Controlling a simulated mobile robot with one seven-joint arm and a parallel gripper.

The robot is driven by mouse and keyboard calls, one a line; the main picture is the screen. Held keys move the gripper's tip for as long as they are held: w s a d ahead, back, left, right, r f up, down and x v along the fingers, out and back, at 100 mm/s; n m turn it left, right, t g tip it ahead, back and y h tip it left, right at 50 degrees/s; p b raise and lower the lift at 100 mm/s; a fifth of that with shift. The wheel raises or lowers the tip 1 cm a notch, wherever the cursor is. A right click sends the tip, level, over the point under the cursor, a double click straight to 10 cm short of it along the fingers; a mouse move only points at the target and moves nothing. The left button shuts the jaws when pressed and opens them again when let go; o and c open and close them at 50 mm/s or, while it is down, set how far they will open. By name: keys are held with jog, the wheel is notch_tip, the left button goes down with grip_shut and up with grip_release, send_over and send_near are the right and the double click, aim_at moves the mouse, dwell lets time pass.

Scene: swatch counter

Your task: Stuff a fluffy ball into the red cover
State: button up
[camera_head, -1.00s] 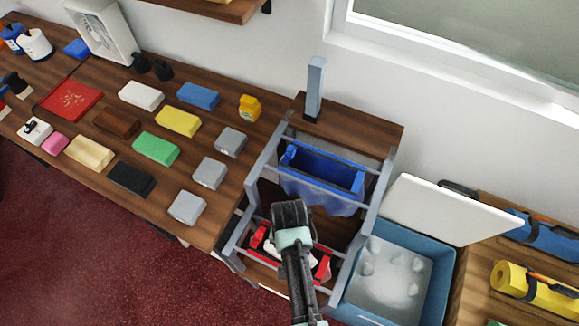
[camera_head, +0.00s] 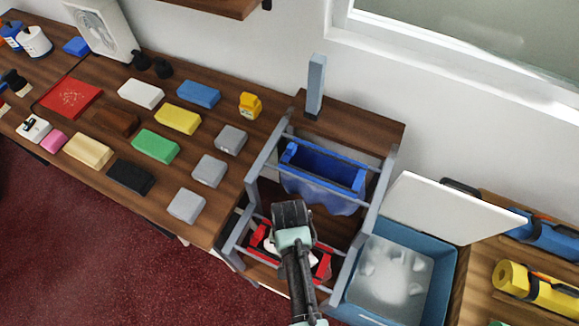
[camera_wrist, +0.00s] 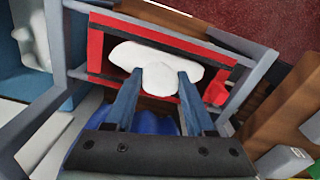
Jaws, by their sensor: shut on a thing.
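The red cover (camera_head: 323,268) hangs open between the grey rails of the rack, at the front below the blue cover. In the wrist view the red cover (camera_wrist: 96,48) forms a red frame around its opening. My gripper (camera_wrist: 158,92) is shut on a white fluffy ball (camera_wrist: 158,65), which sits within the outline of that opening. How deep the ball is in the opening I cannot tell. In the head view my gripper (camera_head: 293,238) is over the red cover and hides most of the ball.
A blue cover (camera_head: 322,172) hangs on the rack just behind. A blue bin (camera_head: 446,268) with white fluffy balls (camera_head: 390,270) and a raised white lid (camera_head: 452,208) stands right of the rack. Coloured blocks cover the counter (camera_head: 215,233) at left.

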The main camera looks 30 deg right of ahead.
jog(key=o, duration=1)
jog(key=shift+r, duration=0.1)
notch_tip(320, 180, up, 6)
jog(key=p, duration=0.6)
dwell(0.3)
dwell(0.5)
